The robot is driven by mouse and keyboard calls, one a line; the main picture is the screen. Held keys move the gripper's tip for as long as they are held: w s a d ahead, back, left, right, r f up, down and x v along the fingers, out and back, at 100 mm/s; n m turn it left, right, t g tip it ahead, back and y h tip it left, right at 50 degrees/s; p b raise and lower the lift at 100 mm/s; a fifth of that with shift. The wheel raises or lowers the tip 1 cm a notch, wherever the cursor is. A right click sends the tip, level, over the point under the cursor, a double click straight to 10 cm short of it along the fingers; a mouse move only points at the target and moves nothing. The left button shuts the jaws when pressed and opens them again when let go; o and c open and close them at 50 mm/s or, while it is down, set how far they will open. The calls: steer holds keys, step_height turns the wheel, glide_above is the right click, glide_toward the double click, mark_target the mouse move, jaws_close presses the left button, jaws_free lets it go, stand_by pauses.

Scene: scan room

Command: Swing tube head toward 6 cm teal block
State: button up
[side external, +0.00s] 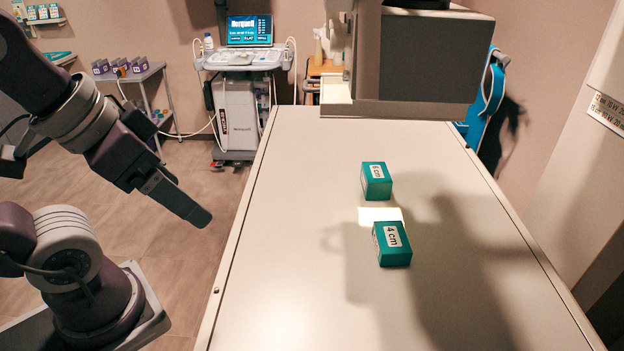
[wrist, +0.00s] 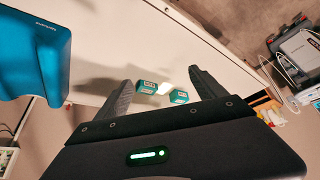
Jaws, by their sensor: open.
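The grey tube head (side external: 430,60) hangs over the far part of the white table (side external: 290,240) in the side view. Its bright light patch (side external: 381,215) lies between two teal blocks. The 6 cm block (side external: 376,182) is the farther one; the 4 cm block (side external: 391,245) is nearer. My gripper (side external: 200,214) is open and empty, left of the table edge and apart from the tube head and blocks. In the wrist view, my open fingers (wrist: 160,78) frame both blocks in the distance; their labels are too small to read there.
An ultrasound cart (side external: 240,100) stands beyond the table's far left end. A shelf with small boxes (side external: 130,75) is by the back wall. The near table surface is clear.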

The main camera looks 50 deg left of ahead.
steer(key=shift+w, duration=0.1)
steer(key=c, duration=0.3)
steer(key=w+a+r+t, duration=0.1)
steer(key=w, duration=0.1)
steer(key=w+a+r+n+t+y, duration=0.1)
steer(key=w, duration=0.2)
steer(key=w+a+r+t, duration=0.1)
steer(key=w, duration=0.1)
steer(key=shift+w+a, duration=0.1)
steer(key=shift+w, duration=0.2)
steer(key=shift+c, duration=1.3)
steer(key=w+r+t, duration=0.3)
steer(key=w+r, duration=0.1)
steer(key=w, duration=0.2)
steer(key=m+t+h, duration=0.3)
steer(key=h, duration=0.8)
glide_toward(379, 64)
steer(key=w+a+x, duration=0.1)
steer(key=x, duration=1)
steer(key=shift+w+d+f, duration=0.15)
steer(key=shift+w+d, duration=0.1)
steer(key=shift+d, duration=0.1)
